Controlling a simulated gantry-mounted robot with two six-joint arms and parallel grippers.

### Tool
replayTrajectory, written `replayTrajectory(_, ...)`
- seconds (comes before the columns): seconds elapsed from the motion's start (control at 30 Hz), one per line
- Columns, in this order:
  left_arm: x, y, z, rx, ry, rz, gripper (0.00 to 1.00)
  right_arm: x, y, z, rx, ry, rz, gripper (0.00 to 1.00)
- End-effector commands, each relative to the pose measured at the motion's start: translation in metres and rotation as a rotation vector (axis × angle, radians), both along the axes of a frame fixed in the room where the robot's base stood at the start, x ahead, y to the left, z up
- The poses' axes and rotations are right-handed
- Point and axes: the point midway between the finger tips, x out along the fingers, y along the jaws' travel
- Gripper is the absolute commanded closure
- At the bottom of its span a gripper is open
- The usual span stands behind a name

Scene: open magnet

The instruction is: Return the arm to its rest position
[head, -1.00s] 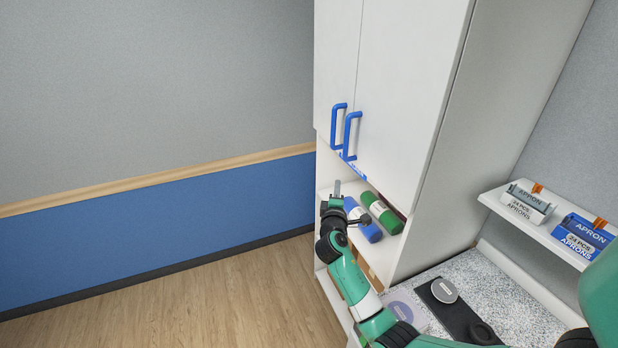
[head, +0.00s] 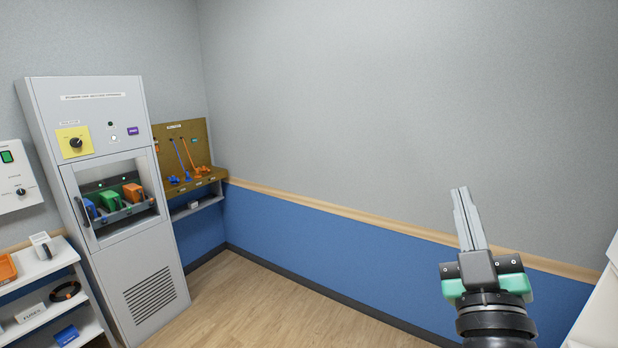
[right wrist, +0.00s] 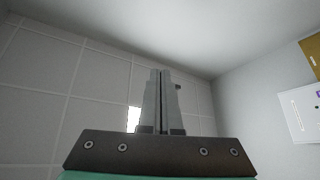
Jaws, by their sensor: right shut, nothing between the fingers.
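My right gripper (head: 468,218) stands upright at the lower right of the head view, with its two long grey fingers together and nothing between them. The right wrist view also shows the gripper (right wrist: 160,75), its fingers pressed side by side and pointing up toward the ceiling and wall. It is clear of every object and touches nothing. My left gripper is in neither current view.
A grey cabinet (head: 112,90) with a windowed bay stands at the left. A brown tool board (head: 190,145) hangs in the corner. White shelves (head: 50,262) hold small items at the far left. A white edge (head: 600,310) shows at the far right. The floor (head: 265,310) is clear.

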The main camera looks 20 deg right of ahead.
Motion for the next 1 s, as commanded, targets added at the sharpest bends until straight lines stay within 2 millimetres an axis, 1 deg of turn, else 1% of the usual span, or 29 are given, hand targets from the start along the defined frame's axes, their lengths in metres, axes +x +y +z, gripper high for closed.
replayTrajectory(0.03, 0.000, 0.000, 0.000, 0.000, 0.000, 0.000, 0.00, -0.016, 0.028, 0.026, 0.046, -0.096, 0.123, 1.00)
replayTrajectory(0.07, 0.000, 0.000, 0.000, 0.000, 0.000, 0.000, 0.00, -0.025, 0.043, 0.039, 0.078, -0.147, 0.203, 1.00)
replayTrajectory(0.1, 0.000, 0.000, 0.000, 0.000, 0.000, 0.000, 0.00, -0.041, 0.062, 0.056, 0.118, -0.215, 0.308, 1.00)
replayTrajectory(0.17, 0.000, 0.000, 0.000, 0.000, 0.000, 0.000, 0.00, -0.066, 0.085, 0.077, 0.177, -0.306, 0.467, 1.00)
replayTrajectory(0.2, 0.000, 0.000, 0.000, 0.000, 0.000, 0.000, 0.00, -0.085, 0.097, 0.089, 0.217, -0.364, 0.579, 1.00)
replayTrajectory(0.27, 0.000, 0.000, 0.000, 0.000, 0.000, 0.000, 0.00, -0.113, 0.118, 0.099, 0.298, -0.425, 0.785, 1.00)
replayTrajectory(0.3, 0.000, 0.000, 0.000, 0.000, 0.000, 0.000, 0.00, -0.110, 0.126, 0.097, 0.394, -0.417, 0.893, 1.00)
replayTrajectory(0.33, 0.001, 0.000, 0.029, 0.000, 0.003, 0.000, 0.00, -0.109, 0.125, 0.127, 0.387, -0.418, 0.879, 1.00)
replayTrajectory(0.4, 0.000, 0.000, 0.059, 0.000, 0.000, 0.000, 0.00, -0.108, 0.124, 0.156, 0.383, -0.416, 0.872, 1.00)
replayTrajectory(0.47, 0.000, 0.000, 0.082, 0.000, -0.002, 0.000, 0.00, -0.108, 0.124, 0.177, 0.382, -0.416, 0.870, 1.00)
replayTrajectory(0.5, 0.000, 0.000, 0.097, 0.000, -0.002, 0.000, 0.00, -0.107, 0.124, 0.192, 0.383, -0.415, 0.869, 1.00)
replayTrajectory(0.6, 0.000, 0.000, 0.130, 0.000, -0.001, 0.000, 0.00, -0.107, 0.123, 0.226, 0.382, -0.414, 0.867, 1.00)
replayTrajectory(0.63, 0.000, 0.000, 0.138, 0.000, -0.001, 0.000, 0.00, -0.107, 0.123, 0.234, 0.382, -0.414, 0.867, 1.00)
replayTrajectory(0.7, 0.000, 0.000, 0.153, 0.000, -0.001, 0.000, 0.00, -0.107, 0.123, 0.249, 0.381, -0.414, 0.866, 1.00)
replayTrajectory(0.77, 0.000, 0.000, 0.160, 0.000, 0.000, 0.000, 0.00, -0.107, 0.123, 0.255, 0.381, -0.413, 0.865, 1.00)
replayTrajectory(0.83, 0.000, 0.000, 0.161, 0.000, 0.000, 0.000, 0.00, -0.107, 0.123, 0.257, 0.381, -0.413, 0.865, 1.00)
replayTrajectory(1.0, 0.000, 0.000, 0.157, 0.000, 0.001, 0.000, 0.00, -0.106, 0.123, 0.253, 0.381, -0.413, 0.864, 1.00)
